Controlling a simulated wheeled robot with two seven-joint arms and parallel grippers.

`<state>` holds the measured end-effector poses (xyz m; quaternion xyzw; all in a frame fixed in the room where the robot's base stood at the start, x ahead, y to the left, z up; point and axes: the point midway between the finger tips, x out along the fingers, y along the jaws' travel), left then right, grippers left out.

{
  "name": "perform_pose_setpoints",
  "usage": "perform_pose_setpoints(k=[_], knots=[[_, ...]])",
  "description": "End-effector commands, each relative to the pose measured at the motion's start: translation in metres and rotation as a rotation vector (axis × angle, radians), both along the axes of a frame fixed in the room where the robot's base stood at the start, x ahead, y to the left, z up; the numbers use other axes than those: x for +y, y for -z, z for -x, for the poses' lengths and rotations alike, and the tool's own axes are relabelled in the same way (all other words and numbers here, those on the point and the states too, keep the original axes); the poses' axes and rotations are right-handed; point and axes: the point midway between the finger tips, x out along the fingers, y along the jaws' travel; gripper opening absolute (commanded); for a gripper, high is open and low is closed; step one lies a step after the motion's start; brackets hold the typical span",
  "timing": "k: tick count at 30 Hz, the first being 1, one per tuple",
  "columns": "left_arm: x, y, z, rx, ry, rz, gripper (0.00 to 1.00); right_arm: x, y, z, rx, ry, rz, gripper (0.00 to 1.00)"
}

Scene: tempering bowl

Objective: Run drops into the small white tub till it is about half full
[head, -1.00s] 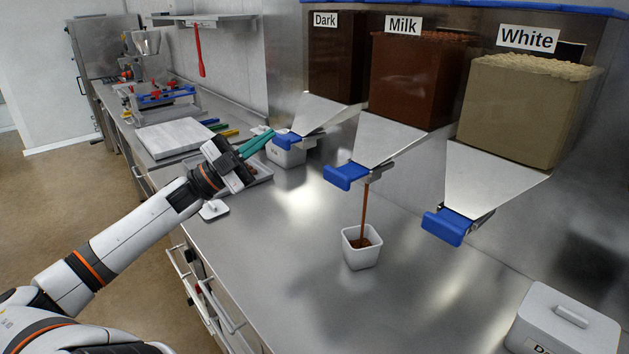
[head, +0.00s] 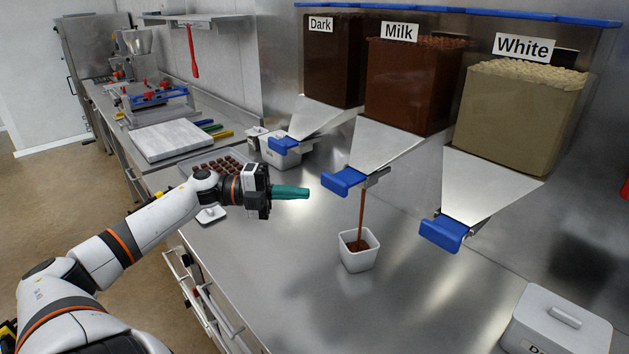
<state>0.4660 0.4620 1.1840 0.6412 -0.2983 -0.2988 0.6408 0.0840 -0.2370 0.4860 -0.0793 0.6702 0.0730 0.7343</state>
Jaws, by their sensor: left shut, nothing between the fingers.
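The small white tub (head: 360,262) stands upright on the steel counter under the Milk chute. A thin brown stream (head: 362,215) falls from the Milk chute's blue gate (head: 344,181) into it. Brown drops show inside the tub, below its rim; the exact level is hard to tell. The Milk hopper (head: 412,85) holds brown drops. My left gripper (head: 306,192) has teal fingers, is shut and empty, and points right, to the left of and below the Milk gate, apart from it. My right gripper is not in view.
The Dark gate (head: 284,146) and White gate (head: 444,232) flank the Milk one. A lidded white tub (head: 560,322) stands at front right. A tray of brown pieces (head: 213,162) and a loose lid (head: 207,215) lie left. The counter's middle is clear.

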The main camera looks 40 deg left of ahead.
Motion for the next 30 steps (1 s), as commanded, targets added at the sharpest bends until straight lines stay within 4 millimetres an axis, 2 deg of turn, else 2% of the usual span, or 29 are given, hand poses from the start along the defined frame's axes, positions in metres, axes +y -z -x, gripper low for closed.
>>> perform_pose_setpoints(k=[1, 6, 12, 30], knots=[[-0.010, -0.005, -0.007, -0.003, 0.003, -0.001, 0.00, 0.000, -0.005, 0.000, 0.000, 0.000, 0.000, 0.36], [-0.009, -0.003, -0.027, -0.004, -0.001, 0.000, 0.00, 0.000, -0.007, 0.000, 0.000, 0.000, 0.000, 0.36], [-0.010, -0.002, -0.041, -0.003, -0.002, 0.002, 0.00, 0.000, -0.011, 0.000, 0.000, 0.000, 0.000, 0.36], [-0.011, 0.001, -0.048, -0.001, -0.001, 0.002, 0.00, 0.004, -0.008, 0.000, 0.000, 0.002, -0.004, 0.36]])
